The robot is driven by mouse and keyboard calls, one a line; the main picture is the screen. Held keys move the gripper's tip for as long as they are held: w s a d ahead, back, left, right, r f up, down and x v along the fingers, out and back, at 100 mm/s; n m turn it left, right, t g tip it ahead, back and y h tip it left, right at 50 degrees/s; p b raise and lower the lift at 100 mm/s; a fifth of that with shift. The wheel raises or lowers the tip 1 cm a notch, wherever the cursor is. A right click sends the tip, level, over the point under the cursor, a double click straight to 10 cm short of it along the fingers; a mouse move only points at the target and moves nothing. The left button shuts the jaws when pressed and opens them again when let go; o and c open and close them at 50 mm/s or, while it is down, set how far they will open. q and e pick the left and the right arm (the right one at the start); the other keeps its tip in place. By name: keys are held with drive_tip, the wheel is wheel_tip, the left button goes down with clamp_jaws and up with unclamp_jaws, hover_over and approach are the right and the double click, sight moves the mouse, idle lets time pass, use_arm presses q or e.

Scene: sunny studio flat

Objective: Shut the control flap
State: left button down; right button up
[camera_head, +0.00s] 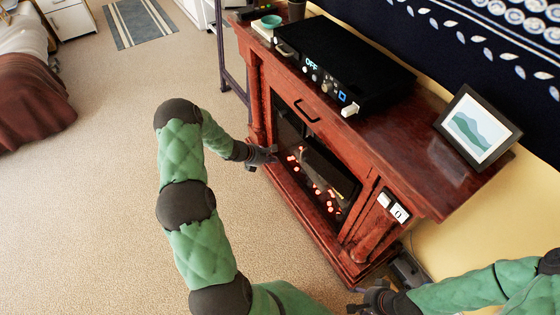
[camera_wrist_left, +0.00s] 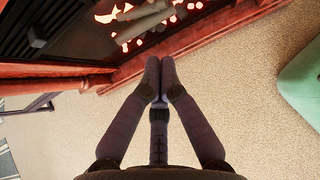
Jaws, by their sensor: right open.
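The red-brown wooden fireplace (camera_head: 268,110) has a dark opening with glowing red embers. A front panel with a black handle (camera_head: 307,110) sits above the opening; I cannot tell for sure whether this is the control flap, or whether it is open. A dark slanted piece (camera_head: 328,172) shows inside the opening. My left gripper (camera_head: 268,155) is at the left side of the fireplace front, low by the opening. In the left wrist view its fingertips (camera_wrist_left: 160,72) meet with nothing between them. My right gripper (camera_head: 372,296) is open and empty near the bottom edge, right of the fireplace.
A black device (camera_head: 340,65) reading OFF, a framed picture (camera_head: 478,127) and a green bowl (camera_head: 271,21) stand on the mantel. A switch plate (camera_head: 393,206) is on the fireplace's right side. The carpet (camera_head: 110,190) to the left is clear.

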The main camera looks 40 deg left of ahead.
use_arm(q)
drive_tip(key=w+d+r+b+x, duration=0.1)
drive_tip(key=r+b+x, duration=0.1)
drive_tip(key=x, duration=1)
drive_tip(key=shift+w+f+b, duration=0.25)
drive_tip(key=shift+w+b, duration=0.3)
drive_tip(key=shift+b, duration=0.2)
use_arm(e)
wheel_tip(320, 180, down, 4)
drive_tip(key=shift+r, duration=0.15)
